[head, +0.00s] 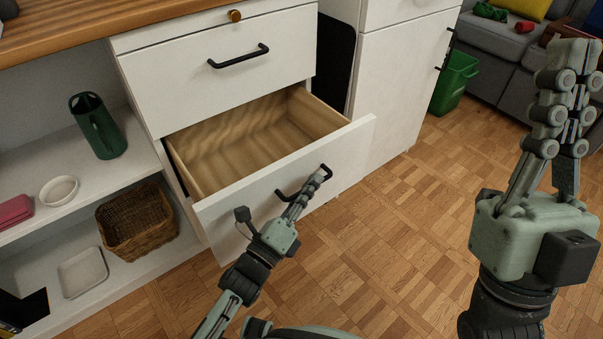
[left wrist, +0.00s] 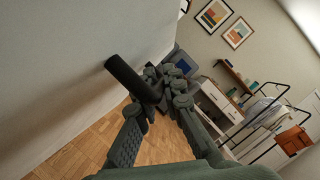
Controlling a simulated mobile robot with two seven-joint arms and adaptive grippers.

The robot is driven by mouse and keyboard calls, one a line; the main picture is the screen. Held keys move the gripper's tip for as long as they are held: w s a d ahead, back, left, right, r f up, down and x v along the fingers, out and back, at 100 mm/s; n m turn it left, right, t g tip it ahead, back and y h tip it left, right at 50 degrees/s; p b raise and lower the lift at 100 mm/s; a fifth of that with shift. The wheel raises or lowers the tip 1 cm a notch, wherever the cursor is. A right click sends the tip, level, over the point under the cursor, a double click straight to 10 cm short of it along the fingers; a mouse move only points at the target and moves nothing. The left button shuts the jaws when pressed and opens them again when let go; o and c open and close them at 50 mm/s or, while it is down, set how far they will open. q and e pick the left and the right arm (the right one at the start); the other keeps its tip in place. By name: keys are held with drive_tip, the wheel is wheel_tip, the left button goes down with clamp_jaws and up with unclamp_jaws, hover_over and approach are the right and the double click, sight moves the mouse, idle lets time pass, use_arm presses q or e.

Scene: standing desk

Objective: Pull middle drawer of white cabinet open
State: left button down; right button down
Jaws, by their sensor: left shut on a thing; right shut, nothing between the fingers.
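The white cabinet's drawer (head: 275,172) stands pulled well out, showing its empty wooden inside (head: 255,135). A closed white drawer front (head: 190,75) with a black handle (head: 239,56) is above it. My left gripper (head: 318,180) is shut on the open drawer's black handle (head: 288,196), near the handle's right end. In the left wrist view the dark handle bar (left wrist: 132,78) runs between the fingers of my left gripper (left wrist: 155,88). My right gripper (head: 570,65) is raised at the right, shut and empty, apart from the cabinet.
Open shelves at the left hold a green pitcher (head: 97,125), a white bowl (head: 58,190) and a wicker basket (head: 136,221). A white cupboard (head: 395,90) stands to the right. A green bin (head: 453,82) and a grey sofa (head: 495,45) are behind it. The parquet floor (head: 400,235) in front is clear.

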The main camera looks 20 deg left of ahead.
use_arm(q)
drive_tip(key=shift+s+d, duration=0.6)
drive_tip(key=shift+d, duration=0.1)
drive_tip(key=c, duration=1.9)
unclamp_jaws()
